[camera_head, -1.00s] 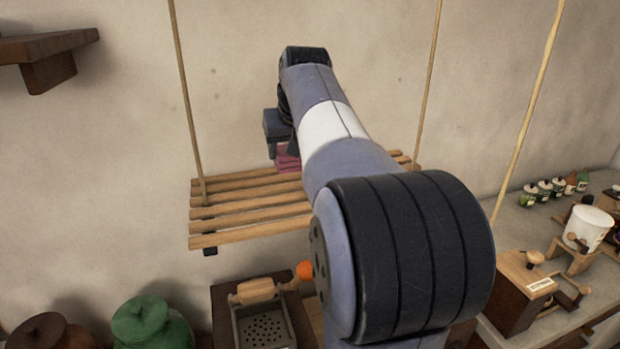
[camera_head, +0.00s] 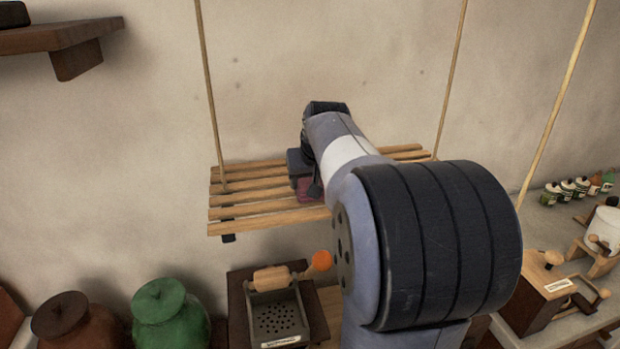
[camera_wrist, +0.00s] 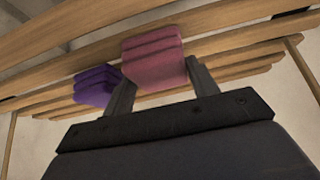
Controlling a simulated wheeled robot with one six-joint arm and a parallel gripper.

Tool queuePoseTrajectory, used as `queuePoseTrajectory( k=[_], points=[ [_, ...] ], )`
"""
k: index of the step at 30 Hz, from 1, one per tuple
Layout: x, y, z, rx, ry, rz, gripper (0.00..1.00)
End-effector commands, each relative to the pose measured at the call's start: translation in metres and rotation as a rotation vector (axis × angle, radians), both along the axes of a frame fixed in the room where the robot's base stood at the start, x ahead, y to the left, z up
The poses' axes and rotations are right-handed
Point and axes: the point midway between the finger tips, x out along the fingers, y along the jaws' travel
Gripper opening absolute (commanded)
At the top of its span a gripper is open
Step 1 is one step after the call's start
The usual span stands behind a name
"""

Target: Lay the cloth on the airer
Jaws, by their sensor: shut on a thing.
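A pink folded cloth (camera_wrist: 155,58) is between the two fingers of my gripper (camera_wrist: 163,85) in the wrist view. In the head view the pink cloth (camera_head: 306,191) shows as a small patch below my gripper (camera_head: 308,180), over the front slats of the airer. The airer (camera_head: 265,205) is a rack of wooden slats hung on cords; its slats (camera_wrist: 60,50) also cross the wrist view. I cannot tell whether the cloth touches the slats. A purple folded cloth (camera_wrist: 97,87) lies at the slats left of the pink one. My arm hides the airer's right middle part.
A dark wooden shelf (camera_head: 60,38) is on the wall at upper left. Below the airer stand a grater box (camera_head: 277,315), a green jar (camera_head: 170,315) and a brown jar (camera_head: 75,322). A counter with small jars and a white pot (camera_head: 603,228) is at right. The airer's left slats are bare.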

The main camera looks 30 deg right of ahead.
Motion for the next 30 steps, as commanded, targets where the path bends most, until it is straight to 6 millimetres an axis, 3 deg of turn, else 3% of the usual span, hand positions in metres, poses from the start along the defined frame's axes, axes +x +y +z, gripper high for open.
queuePoseTrajectory(
  k=[4, 5, 12, 23, 30],
  points=[
    [0.000, 0.000, -0.004, 0.000, 0.000, 0.000, 0.31],
    [0.000, 0.000, -0.003, 0.000, 0.000, 0.000, 0.58],
    [0.000, 0.000, -0.003, 0.000, 0.000, 0.000, 0.77],
    [-0.002, 0.001, 0.005, -0.001, -0.002, 0.000, 0.77],
    [-0.027, 0.007, 0.044, -0.002, -0.006, -0.001, 0.77]
  ],
)
